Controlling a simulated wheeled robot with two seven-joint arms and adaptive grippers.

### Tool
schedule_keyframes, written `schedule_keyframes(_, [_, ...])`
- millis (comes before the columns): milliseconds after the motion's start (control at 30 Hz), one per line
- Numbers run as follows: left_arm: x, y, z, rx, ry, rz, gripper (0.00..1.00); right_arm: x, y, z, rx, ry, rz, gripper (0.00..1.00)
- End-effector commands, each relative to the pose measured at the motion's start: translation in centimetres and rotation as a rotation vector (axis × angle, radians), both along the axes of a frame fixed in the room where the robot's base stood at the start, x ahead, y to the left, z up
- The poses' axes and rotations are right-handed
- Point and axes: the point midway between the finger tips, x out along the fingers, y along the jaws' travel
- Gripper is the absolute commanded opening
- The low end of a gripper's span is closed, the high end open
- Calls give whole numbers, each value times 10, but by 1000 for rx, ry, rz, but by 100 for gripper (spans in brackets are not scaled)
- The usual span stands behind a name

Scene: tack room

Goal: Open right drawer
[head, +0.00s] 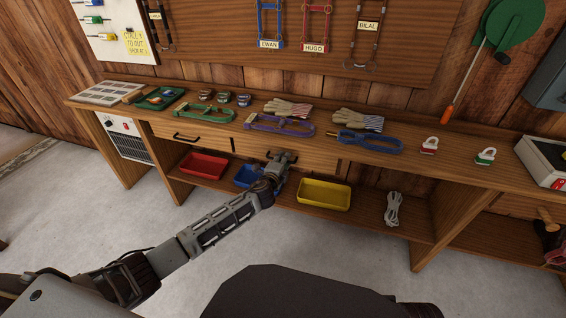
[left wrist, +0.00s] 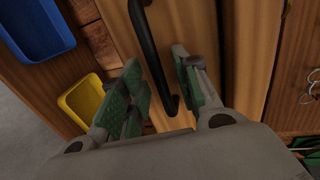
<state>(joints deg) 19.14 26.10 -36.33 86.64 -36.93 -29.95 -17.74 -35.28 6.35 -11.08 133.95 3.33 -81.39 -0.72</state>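The right drawer (head: 250,147) is a wooden front under the bench top, seemingly flush with the bench. My left gripper (head: 284,157) is at this drawer front and hides most of its handle in the head view. In the left wrist view, the dark bar handle (left wrist: 146,38) runs between the two green-padded fingers of my left gripper (left wrist: 160,72). The fingers are apart, one on each side of the handle, with a gap visible; contact is not clear. The left drawer (head: 212,142), with its dark handle (head: 186,137), looks shut. My right gripper is not in view.
A shelf below holds a red tray (head: 203,166), a blue tray (head: 245,177), a yellow tray (head: 324,194) and a coiled cord (head: 393,209). Gloves (head: 288,109), padlocks (head: 429,145) and coloured frames lie on the bench top. The floor in front is clear.

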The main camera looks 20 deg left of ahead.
Motion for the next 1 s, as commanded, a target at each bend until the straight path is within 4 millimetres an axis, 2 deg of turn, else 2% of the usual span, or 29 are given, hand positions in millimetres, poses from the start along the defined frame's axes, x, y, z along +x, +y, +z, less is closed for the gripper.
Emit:
schedule_keyframes(333, [1, 0, 0, 0, 0, 0, 31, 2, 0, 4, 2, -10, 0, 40])
schedule_keyframes(567, [1, 0, 0, 0, 0, 0, 1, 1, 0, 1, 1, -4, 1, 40])
schedule_keyframes(1000, [1, 0, 0, 0, 1, 0, 0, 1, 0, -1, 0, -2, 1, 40])
